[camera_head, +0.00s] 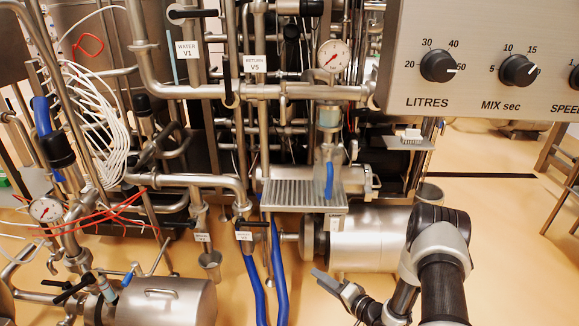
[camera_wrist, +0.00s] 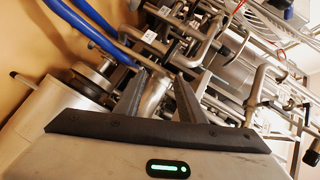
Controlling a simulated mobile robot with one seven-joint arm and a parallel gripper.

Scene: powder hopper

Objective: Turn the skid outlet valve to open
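My gripper (camera_head: 333,283) is low in the head view, in front of the large steel motor cylinder and apart from the valves. In the wrist view its two dark fingers (camera_wrist: 162,82) stand apart with nothing held between them. Two small tagged valves hang low on the pipework: one tag (camera_head: 202,237) is at left, and one tag (camera_head: 243,235) is beside it under a black lever handle (camera_head: 251,222). The tag print is too small to read, so I cannot tell which is the skid outlet valve. Two tags also show in the wrist view (camera_wrist: 149,36).
Blue hoses (camera_head: 280,275) run down to the floor. A steel motor cylinder (camera_head: 370,242) lies behind my gripper. A drip tray (camera_head: 303,193) juts out above. A control panel (camera_head: 485,60) fills the upper right. Open floor (camera_head: 500,210) lies at right.

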